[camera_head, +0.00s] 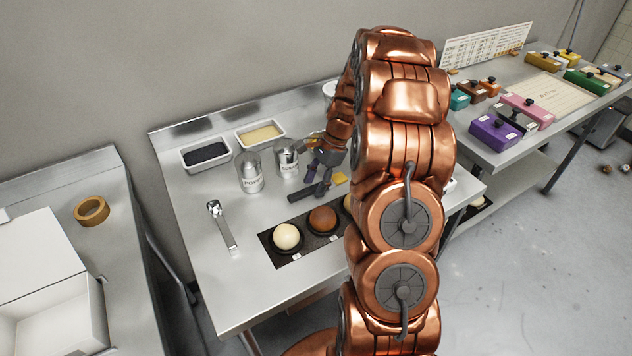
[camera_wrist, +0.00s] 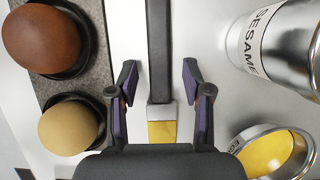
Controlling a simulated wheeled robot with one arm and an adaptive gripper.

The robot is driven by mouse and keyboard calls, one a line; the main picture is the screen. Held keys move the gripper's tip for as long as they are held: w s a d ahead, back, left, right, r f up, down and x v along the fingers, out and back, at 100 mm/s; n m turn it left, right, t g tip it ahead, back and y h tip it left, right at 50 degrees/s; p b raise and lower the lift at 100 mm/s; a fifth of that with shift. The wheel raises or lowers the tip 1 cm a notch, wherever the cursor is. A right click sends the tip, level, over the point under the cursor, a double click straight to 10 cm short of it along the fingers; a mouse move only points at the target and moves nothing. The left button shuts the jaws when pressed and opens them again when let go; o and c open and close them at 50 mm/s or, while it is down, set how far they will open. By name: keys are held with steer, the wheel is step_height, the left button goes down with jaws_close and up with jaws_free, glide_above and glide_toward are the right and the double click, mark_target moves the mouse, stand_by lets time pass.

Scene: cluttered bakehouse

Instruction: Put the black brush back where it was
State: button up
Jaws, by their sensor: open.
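The black brush has a long dark handle (camera_wrist: 159,45), a metal ferrule and yellow bristles (camera_wrist: 162,132). It lies on the steel table between the seed tins and the row of dough balls; its handle (camera_head: 303,195) also shows in the head view. My gripper (camera_wrist: 160,84) is open, with one finger on each side of the brush near the ferrule and gaps on both sides. In the head view my gripper (camera_head: 324,177) is low over the brush and partly hides it.
The SESAME tin (camera_wrist: 262,42) and a cup of yellow liquid (camera_wrist: 268,155) stand right of the brush in the wrist view. Dough balls (camera_head: 286,236) sit on a dark slab. Another tin (camera_head: 250,172), a spoon-like tool (camera_head: 222,225) and two seed trays (camera_head: 206,153) stand left and behind.

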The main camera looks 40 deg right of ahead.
steer(key=b+v, duration=0.4)
steer(key=v, duration=0.8)
steer(key=s+a+r+n+g+h, duration=0.1)
steer(key=s+a+r+n, duration=0.1)
steer(key=s+a+n, duration=0.5)
steer(key=s+a+r+n+g+h, duration=0.15)
steer(key=s+a, duration=0.25)
steer(key=a, duration=0.7)
steer(key=s+a+f+n+h, duration=0.1)
steer(key=s+a+f+n, duration=0.1)
steer(key=s+n, duration=0.3)
steer(key=s+a+f+n+h, duration=0.1)
steer(key=s+a+f+n, duration=0.2)
steer(key=s, duration=1.1)
steer(key=shift+a+n, duration=1.05)
steer(key=shift+n, duration=0.2)
steer(key=shift+d+r, duration=0.1)
